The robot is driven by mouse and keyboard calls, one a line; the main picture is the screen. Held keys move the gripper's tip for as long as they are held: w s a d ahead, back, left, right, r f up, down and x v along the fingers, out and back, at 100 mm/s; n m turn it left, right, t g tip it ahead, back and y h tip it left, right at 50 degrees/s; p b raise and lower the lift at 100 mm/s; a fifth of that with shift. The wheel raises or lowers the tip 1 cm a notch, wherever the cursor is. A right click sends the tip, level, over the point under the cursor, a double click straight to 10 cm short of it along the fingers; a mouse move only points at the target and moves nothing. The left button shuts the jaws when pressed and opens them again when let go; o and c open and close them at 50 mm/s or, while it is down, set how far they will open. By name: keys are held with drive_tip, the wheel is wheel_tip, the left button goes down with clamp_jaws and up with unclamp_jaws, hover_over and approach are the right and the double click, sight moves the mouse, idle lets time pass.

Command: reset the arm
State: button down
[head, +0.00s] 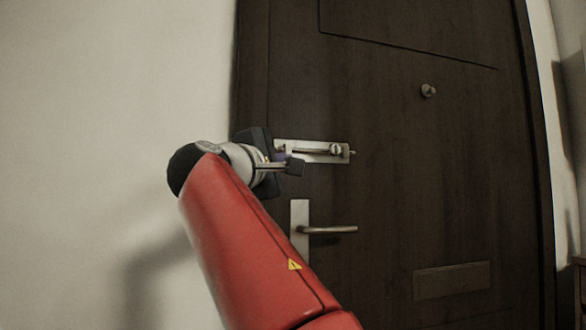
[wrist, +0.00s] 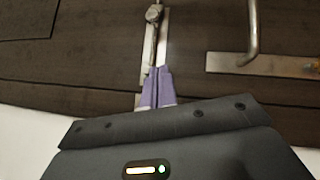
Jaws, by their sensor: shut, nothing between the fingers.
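My arm reaches up to the door in the head view. My gripper (head: 282,157) is at the left end of the metal slide bolt (head: 320,151). In the wrist view my gripper's two purple fingers (wrist: 159,70) are shut together with nothing between them. Their tips overlap the near end of the slide bolt plate (wrist: 163,42); I cannot tell whether they touch it. The bolt's knob (head: 336,149) is toward the right end of the plate. Part of the plate is hidden behind my gripper.
The dark wooden door (head: 390,180) looks shut. Below the bolt is a lever handle (head: 335,229), which also shows in the wrist view (wrist: 253,35). A bare pale wall (head: 110,100) is on the left.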

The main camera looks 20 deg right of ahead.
drive_tip(key=shift+s+a+f, duration=0.1)
drive_tip(key=shift+s+a, duration=0.25)
drive_tip(key=shift+s, duration=0.05)
drive_tip(key=s+d+f+m+g+y, duration=0.15)
drive_tip(key=d+f+y, duration=0.25)
drive_tip(key=f, duration=0.7)
drive_tip(key=s+d+f+m+g+y, duration=0.1)
drive_tip(key=s+d+f+g+y, duration=0.15)
drive_tip(key=f, duration=0.85)
drive_tip(key=s+a+f+m+g+y, duration=0.1)
drive_tip(key=s+f+m+y, duration=0.1)
drive_tip(key=s+f, duration=0.5)
drive_tip(key=s+a+f+m+g+y, duration=0.2)
drive_tip(key=s+f, duration=0.5)
drive_tip(key=f, duration=0.6)
drive_tip(key=s+a+f+m+g+y, duration=0.2)
drive_tip(key=s+f+m, duration=0.3)
drive_tip(key=f, duration=0.6)
drive_tip(key=shift+s+a+y, duration=0.2)
drive_tip(key=shift+s+y, duration=0.55)
drive_tip(key=shift+s, duration=0.2)
drive_tip(key=c, duration=2.1)
unclamp_jaws()
